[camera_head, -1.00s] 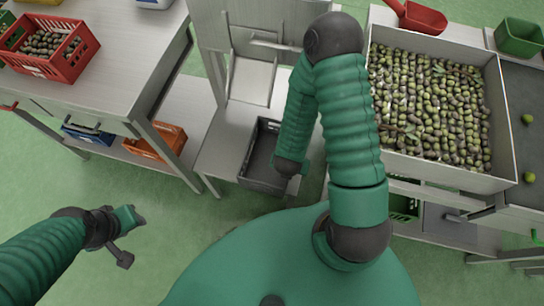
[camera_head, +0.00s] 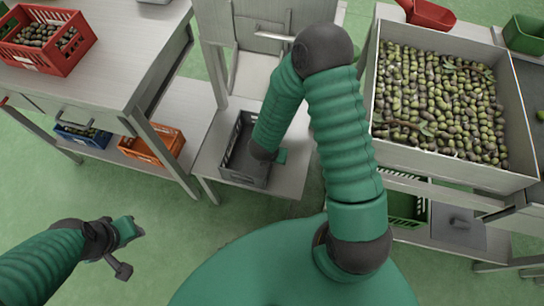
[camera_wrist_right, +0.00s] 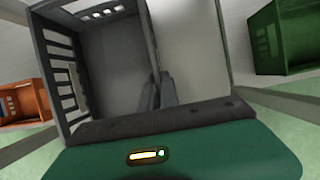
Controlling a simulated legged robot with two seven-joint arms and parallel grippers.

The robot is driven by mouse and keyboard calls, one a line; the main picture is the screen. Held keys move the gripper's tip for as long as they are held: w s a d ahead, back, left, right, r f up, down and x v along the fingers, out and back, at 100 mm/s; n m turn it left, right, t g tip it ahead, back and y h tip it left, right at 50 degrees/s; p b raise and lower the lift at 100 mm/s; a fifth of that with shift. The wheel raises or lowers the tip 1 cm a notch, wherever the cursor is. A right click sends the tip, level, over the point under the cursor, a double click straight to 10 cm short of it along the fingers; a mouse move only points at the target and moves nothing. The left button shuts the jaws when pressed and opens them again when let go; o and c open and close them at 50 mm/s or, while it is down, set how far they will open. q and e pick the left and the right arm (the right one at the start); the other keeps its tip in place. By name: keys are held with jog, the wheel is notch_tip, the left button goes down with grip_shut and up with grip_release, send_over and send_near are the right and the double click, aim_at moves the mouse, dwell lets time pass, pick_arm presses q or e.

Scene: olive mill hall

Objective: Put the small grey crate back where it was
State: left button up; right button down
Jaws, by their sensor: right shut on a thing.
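The small grey crate (camera_head: 234,157) is an open, dark box with slotted walls. It is over the low metal bench (camera_head: 286,184) in the head view; I cannot tell whether its base touches the bench. My right gripper (camera_head: 272,156) is at the crate's right wall, partly hidden by my arm. In the right wrist view the crate (camera_wrist_right: 95,62) fills the left and middle, and the right gripper's fingers (camera_wrist_right: 158,92) are shut on its wall. My left gripper (camera_head: 136,230) hangs over the floor at lower left, away from the crate; its jaw state is unclear.
A blue crate (camera_head: 83,134) and an orange crate (camera_head: 152,147) sit on the shelf below the left table (camera_head: 110,75). A red crate of olives (camera_head: 45,42) is on top. A large olive bin (camera_head: 448,165) stands right, with a green crate (camera_head: 405,207) below.

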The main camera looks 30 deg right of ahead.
jog(key=c, duration=1.6)
grip_release()
jog(key=shift+d, duration=0.2)
jog(key=shift+a, duration=0.1)
jog(key=shift+s+r, duration=0.1)
jog(key=shift+r, duration=0.2)
jog(key=p+v, duration=0.5)
jog(key=v, duration=0.6)
jog(key=shift+s+r, duration=0.1)
jog(key=shift+r, duration=0.15)
jog(key=s+d+r+m+g, duration=0.2)
jog(key=s+r+m, duration=0.3)
jog(key=m, duration=0.7)
jog(key=w+a+r+m+t+y, duration=0.1)
jog(key=a+r+m+y, duration=0.2)
jog(key=m, duration=1.1)
notch_tip(320, 180, up, 3)
jog(key=shift+w+a+r+t, duration=0.15)
jog(key=shift+a+t, duration=0.25)
jog(key=shift+a, duration=0.35)
